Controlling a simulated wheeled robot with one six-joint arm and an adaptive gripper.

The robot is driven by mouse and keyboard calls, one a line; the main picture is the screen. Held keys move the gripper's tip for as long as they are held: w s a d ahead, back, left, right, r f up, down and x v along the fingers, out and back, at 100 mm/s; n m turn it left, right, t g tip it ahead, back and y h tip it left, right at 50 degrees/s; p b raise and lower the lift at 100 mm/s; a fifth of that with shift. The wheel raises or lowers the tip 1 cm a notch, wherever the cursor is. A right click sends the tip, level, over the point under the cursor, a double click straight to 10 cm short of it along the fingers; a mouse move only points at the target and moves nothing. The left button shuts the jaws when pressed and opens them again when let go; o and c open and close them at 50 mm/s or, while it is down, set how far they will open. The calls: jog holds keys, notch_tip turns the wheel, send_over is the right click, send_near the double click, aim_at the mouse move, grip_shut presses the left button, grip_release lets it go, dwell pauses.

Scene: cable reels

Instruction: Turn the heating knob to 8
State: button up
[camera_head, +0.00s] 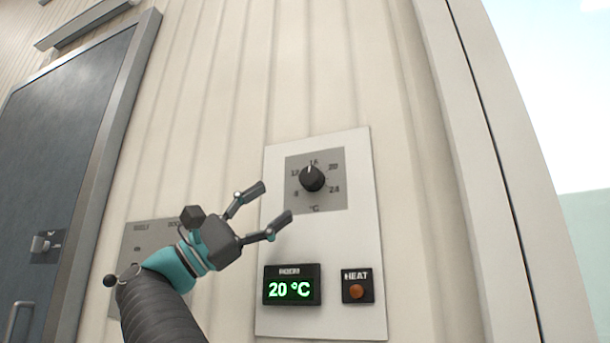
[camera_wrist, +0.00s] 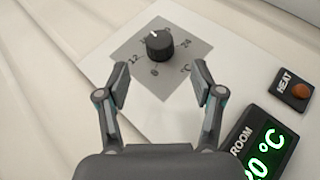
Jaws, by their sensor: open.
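The heating knob (camera_head: 312,179) is a round black dial on a grey scale plate with marks 8, 12, 16, 20 and 24 and a °C sign. Its white pointer line points up at about 16. The knob also shows in the wrist view (camera_wrist: 159,45), ahead of the fingertips. My gripper (camera_head: 278,205) is open and empty, to the lower left of the knob and apart from it. In the wrist view its two fingers (camera_wrist: 159,80) are spread wide, with only the panel between them.
The white panel (camera_head: 360,230) also carries a room display (camera_head: 291,286) reading 20 °C and a HEAT box (camera_head: 358,286) with an orange-brown light. Another grey panel (camera_head: 140,240) is partly behind my arm. A dark door (camera_head: 60,130) stands at left.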

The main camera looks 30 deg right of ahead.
aim_at(305, 181)
jog(key=p+x, duration=0.2)
jog(key=x, duration=0.6)
jog(key=shift+d+r, duration=0.15)
jog(key=shift+c, duration=0.3)
jog(key=c, duration=1.1)
